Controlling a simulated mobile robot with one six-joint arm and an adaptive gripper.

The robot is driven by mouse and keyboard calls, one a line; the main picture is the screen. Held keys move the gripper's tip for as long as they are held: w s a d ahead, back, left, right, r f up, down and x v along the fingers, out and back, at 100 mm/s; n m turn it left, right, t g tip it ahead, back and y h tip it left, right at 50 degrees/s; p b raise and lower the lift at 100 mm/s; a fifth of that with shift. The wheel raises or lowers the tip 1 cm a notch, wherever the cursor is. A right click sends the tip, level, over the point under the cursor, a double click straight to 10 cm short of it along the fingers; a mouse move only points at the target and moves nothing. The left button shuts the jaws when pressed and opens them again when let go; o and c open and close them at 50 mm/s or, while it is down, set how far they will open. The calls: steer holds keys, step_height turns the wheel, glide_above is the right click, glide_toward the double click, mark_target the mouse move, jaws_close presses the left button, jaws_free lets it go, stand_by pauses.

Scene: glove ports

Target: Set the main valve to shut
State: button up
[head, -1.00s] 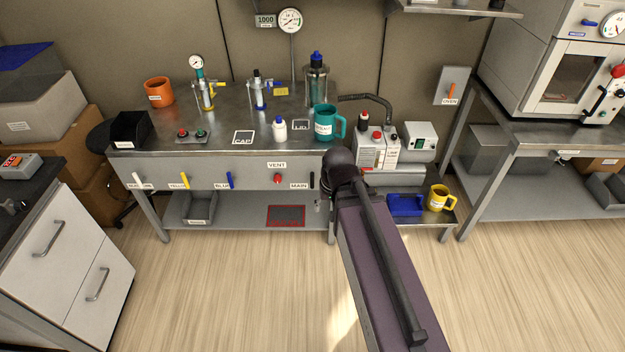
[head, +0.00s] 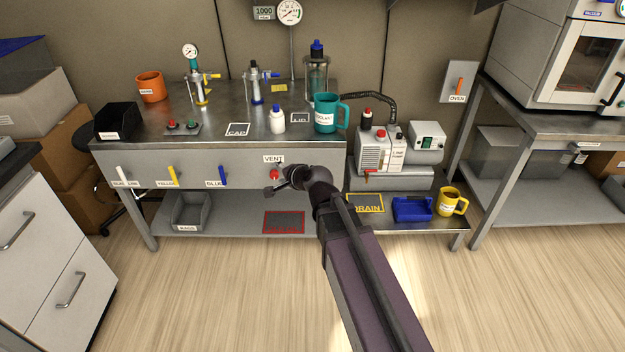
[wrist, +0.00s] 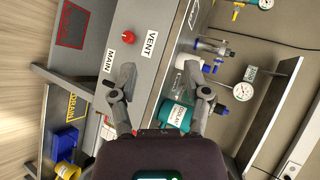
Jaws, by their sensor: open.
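The main valve's black handle is hidden behind my arm in the head view. My gripper (head: 280,180) is in front of the panel, just below the red vent knob (head: 274,174). In the wrist view my gripper (wrist: 160,75) is open, its two fingers wide apart with nothing between them. I cannot tell whether a finger touches the panel.
White, yellow and blue (head: 223,175) levers sit along the panel's left. A teal mug (head: 326,113) stands near the bench edge above my gripper. A pump (head: 377,150), a blue tray (head: 411,208) and a yellow mug (head: 451,201) stand to the right. The floor in front is clear.

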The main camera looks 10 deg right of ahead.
steer(key=w+d+f+m+t+h+b, duration=0.3)
steer(key=f+m+h+b, duration=0.3)
steer(key=m+b, duration=0.5)
steer(key=w+d+f+m+t+h+b, duration=0.2)
steer(key=w+d+f+m+h+b, duration=0.3)
steer(key=f+m+b, duration=0.5)
steer(key=m+h+b, duration=0.1)
steer(key=m+b, duration=0.1)
steer(key=m, duration=0.6)
steer(key=shift+f+t+h+b, duration=0.3)
steer(key=shift+t, duration=0.1)
steer(key=shift+w, duration=0.1)
steer(key=shift+x, duration=6.75)
jaws_close()
